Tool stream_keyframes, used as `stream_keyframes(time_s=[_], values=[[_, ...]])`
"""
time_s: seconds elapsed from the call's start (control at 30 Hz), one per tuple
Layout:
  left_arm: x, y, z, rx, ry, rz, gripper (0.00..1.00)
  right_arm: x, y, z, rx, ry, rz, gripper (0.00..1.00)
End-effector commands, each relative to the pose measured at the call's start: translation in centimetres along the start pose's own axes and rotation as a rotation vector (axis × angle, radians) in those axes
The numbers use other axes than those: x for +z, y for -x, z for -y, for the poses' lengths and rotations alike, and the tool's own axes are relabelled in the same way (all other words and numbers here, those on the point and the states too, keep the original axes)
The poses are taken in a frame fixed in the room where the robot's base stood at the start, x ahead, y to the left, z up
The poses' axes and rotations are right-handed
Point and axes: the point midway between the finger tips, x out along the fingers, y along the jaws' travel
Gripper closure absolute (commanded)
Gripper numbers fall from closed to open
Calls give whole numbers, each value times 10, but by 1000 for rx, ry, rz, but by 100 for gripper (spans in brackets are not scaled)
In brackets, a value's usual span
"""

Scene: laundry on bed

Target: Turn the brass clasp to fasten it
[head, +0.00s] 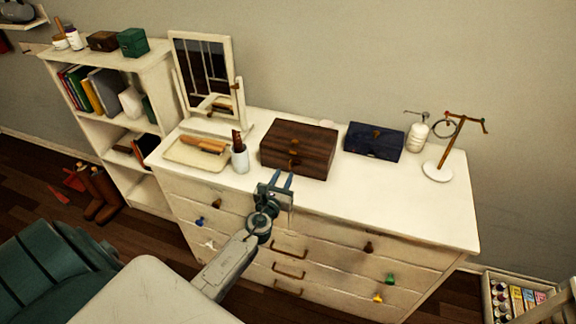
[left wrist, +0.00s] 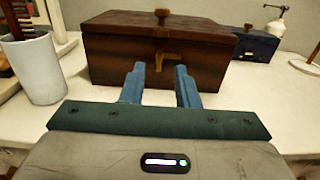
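A dark wooden box (head: 310,137) stands shut on the dresser top; it fills the upper middle of the left wrist view (left wrist: 115,58). A brass clasp (left wrist: 173,55) is on its front, just below the lid seam. The clasp also shows small in the head view (head: 293,162). My left gripper (head: 283,176) is open and empty in front of the box. Its two blue fingers (left wrist: 160,73) point at the box front, on either side of the clasp from below, apparently short of it.
A white cup (head: 239,158) with brown items, a tray (head: 180,155) and a mirror (head: 205,75) are left of the box. A navy box (head: 374,141), a white bottle (head: 418,137) and a stand (head: 437,171) are right. The dresser's front right top is clear.

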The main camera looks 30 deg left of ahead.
Motion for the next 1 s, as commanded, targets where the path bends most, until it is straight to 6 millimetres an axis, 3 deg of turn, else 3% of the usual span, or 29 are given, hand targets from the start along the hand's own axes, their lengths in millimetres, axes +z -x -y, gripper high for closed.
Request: stream_keyframes(time_s=[0.1,0.3,0.67,0.7,0.83,1.0], values=[[1,-23,0,2,0,1,72,0,1,0,0,0,0,71],[-1,-46,0,1,1,0,72,0,0,0,0,0,0,71],[-1,-52,0,1,3,-1,72,0,0,1,-1,0,0,71],[-1,-52,0,1,3,-1,74,0,0,1,-1,0,0,71],[-1,-52,0,1,3,-1,99,0,0,1,-1,0,0,71],[-1,-52,0,1,3,-1,100,0,0,1,-1,0,0,71]])
